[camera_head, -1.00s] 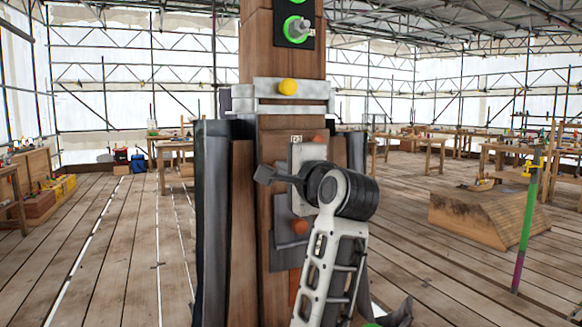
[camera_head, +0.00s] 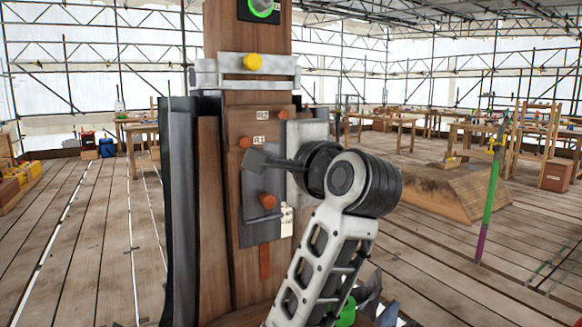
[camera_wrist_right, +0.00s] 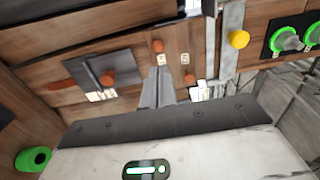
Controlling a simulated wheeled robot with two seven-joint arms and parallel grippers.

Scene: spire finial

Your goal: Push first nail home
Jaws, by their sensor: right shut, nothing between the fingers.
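The wooden post (camera_head: 215,160) stands upright in the middle of the head view. Orange-brown nail heads show on its face: one by the A1 label (camera_head: 245,142), one by the A2 label (camera_head: 283,114), and a lower one (camera_head: 267,201) on a dark grey plate (camera_head: 262,228). My right gripper (camera_head: 252,161) is shut and empty, its tip just below the A1 nail. In the wrist view its fingers (camera_wrist_right: 158,82) point at a nail head (camera_wrist_right: 158,46); I cannot tell whether they touch. How deep the nails sit is unclear. My left gripper is not in view.
A pale metal band with a yellow knob (camera_head: 252,62) crosses the post above. A green-ringed fitting (camera_head: 262,8) sits higher. A wooden block (camera_head: 440,190), a green and purple pole (camera_head: 488,195) and workbenches stand behind, with open plank floor between.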

